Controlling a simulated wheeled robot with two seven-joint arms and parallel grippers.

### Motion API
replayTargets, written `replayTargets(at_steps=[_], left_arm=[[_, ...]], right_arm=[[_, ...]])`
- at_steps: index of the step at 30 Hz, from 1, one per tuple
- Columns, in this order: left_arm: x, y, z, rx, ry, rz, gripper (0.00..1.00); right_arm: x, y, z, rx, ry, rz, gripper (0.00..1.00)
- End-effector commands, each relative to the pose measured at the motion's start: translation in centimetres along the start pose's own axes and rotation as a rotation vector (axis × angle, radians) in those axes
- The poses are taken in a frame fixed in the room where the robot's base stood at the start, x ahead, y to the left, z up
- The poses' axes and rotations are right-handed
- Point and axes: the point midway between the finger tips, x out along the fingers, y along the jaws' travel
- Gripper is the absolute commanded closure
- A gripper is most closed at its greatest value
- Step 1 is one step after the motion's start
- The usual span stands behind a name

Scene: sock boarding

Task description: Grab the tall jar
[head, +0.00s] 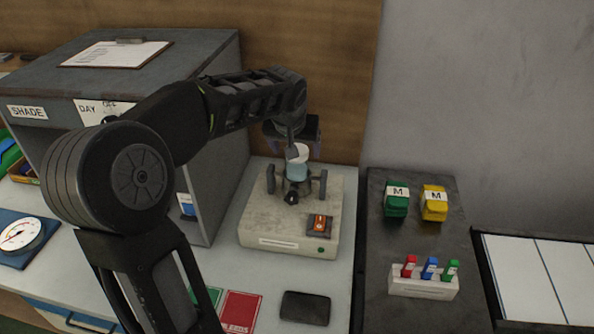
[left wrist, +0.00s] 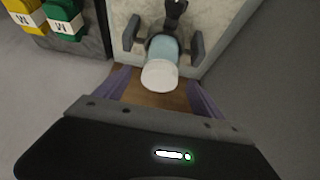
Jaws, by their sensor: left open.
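The tall jar (head: 298,170) is pale blue with a white lid and is held among dark clamps on a beige machine (head: 278,231). In the left wrist view the jar (left wrist: 161,66) shows with its white lid toward the camera, in front of and between the fingers. My left gripper (head: 297,148) is at the jar's lid end, with its fingers apart on either side. In the left wrist view the left gripper (left wrist: 158,92) is open, and I cannot tell whether it touches the jar. My right gripper is not in view.
A grey shade box (head: 150,60) stands left of the machine under my arm. Green (head: 396,203) and yellow (head: 434,206) packs and a holder with small clips (head: 424,287) lie on the dark bench at right. A dark pad (head: 305,308) lies in front of the machine.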

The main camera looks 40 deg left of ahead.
Motion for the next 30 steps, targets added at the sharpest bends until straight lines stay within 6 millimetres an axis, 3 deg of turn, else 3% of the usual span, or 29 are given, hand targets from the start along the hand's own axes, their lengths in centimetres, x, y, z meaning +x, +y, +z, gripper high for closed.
replayTargets(at_steps=[4,16,24,30], left_arm=[[1.5,0.0,0.1,-0.001,-0.002,0.000,0.21],[2.1,0.0,0.1,0.000,-0.003,0.000,0.21],[5.9,0.0,0.1,0.000,-0.004,0.000,0.21],[6.8,0.0,0.1,0.000,0.000,0.001,0.21]], right_arm=[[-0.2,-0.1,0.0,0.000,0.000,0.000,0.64],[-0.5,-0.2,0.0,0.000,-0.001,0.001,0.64],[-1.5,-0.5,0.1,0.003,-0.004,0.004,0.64],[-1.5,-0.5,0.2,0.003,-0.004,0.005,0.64]])
